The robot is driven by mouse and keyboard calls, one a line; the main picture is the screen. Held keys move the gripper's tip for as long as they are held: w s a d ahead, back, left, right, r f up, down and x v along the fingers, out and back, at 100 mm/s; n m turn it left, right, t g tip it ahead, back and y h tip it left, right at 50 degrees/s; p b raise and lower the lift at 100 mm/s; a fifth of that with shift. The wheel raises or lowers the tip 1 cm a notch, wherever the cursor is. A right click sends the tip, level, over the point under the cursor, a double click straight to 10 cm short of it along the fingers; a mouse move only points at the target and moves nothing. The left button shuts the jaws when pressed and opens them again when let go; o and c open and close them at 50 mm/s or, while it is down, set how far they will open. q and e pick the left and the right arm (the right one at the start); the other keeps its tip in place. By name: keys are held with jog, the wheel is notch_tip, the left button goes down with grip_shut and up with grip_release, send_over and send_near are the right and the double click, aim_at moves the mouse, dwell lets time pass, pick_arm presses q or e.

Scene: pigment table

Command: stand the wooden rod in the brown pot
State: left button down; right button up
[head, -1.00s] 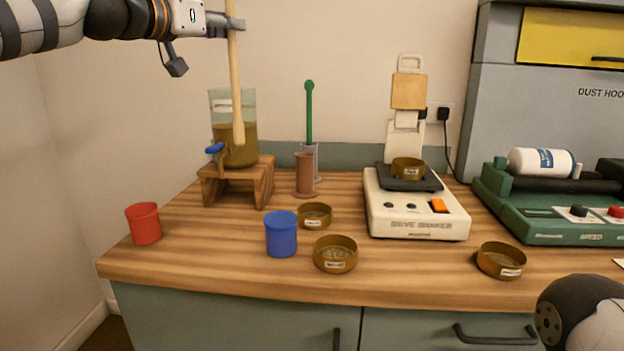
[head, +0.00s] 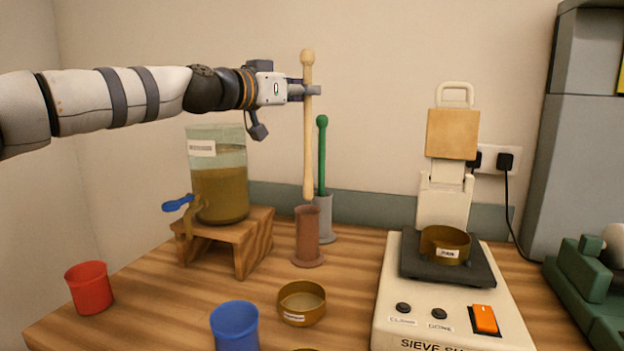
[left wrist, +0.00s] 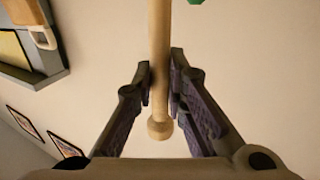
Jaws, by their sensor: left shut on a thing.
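My left gripper (head: 308,90) is shut on the wooden rod (head: 308,145) near its knobbed top and holds it upright. In the left wrist view the rod (left wrist: 159,60) runs between the two fingers (left wrist: 161,82). The brown pot (head: 308,238), a narrow upright cylinder on a round foot, stands on the table. The rod's lower end appears right over the pot's mouth, close to its rim; I cannot tell whether it is exactly in line in depth. My right gripper is not in view.
A grey pot (head: 325,222) with a green rod (head: 322,150) stands just behind the brown pot. A glass tank (head: 220,185) on a wooden stand (head: 250,250) is left. A sieve shaker (head: 440,310) is right. A brass sieve (head: 302,303), blue cup (head: 235,327) and red cup (head: 89,288) stand in front.

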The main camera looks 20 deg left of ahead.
aim_at(305, 157)
pick_arm(q)
notch_tip(305, 157, down, 13)
jog(key=shift+b, duration=0.7)
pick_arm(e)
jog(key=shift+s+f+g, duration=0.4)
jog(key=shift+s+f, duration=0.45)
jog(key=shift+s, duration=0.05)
pick_arm(q)
jog(key=shift+f, duration=0.2)
jog(key=c, duration=1.6)
grip_release()
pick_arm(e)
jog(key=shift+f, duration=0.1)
pick_arm(q)
jog(key=shift+r, duration=0.15)
